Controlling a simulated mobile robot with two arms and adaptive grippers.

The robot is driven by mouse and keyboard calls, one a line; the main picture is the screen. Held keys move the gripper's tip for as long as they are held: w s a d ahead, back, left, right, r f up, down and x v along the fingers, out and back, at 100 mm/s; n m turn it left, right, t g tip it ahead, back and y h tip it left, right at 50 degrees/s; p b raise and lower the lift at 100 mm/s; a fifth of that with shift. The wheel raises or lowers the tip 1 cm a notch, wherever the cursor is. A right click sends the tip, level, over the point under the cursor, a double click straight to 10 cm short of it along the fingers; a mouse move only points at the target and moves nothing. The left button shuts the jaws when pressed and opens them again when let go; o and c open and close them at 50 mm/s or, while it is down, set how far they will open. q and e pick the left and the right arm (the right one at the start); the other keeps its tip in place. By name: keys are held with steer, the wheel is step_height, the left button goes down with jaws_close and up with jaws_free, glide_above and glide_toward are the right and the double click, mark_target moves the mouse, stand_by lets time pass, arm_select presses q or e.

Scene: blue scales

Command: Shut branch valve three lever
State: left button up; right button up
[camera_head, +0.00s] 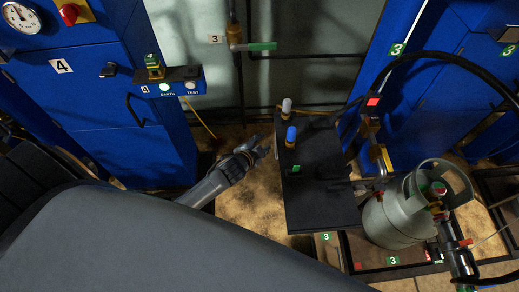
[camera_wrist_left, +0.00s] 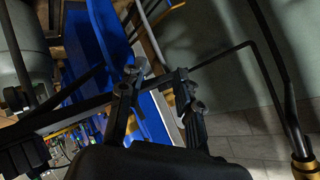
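The branch valve three lever (camera_head: 262,46) is a green handle that points right, level, from a brass valve (camera_head: 236,38) on a vertical pipe at the back wall. A white label "3" (camera_head: 215,39) is beside it. My left gripper (camera_head: 266,144) is below the lever, well apart from it, near the left edge of a black table. In the left wrist view its two fingers (camera_wrist_left: 158,82) are spread with nothing clearly held between them. The green lever cannot be made out there; a brass fitting (camera_wrist_left: 304,166) shows at lower right. My right gripper is not in view.
The black table (camera_head: 322,200) carries a blue-topped and a grey-topped knob. A grey gas cylinder (camera_head: 395,220) stands right of it. Blue cabinets (camera_head: 130,150) flank the wall left and right. A black pipe (camera_head: 310,56) runs right below the lever.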

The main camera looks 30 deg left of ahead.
arm_select(q)
steer(key=shift+s+f+n+g, duration=0.3)
steer(key=shift+s+f, duration=0.45)
steer(key=shift+f, duration=0.05)
steer(key=shift+f, duration=0.1)
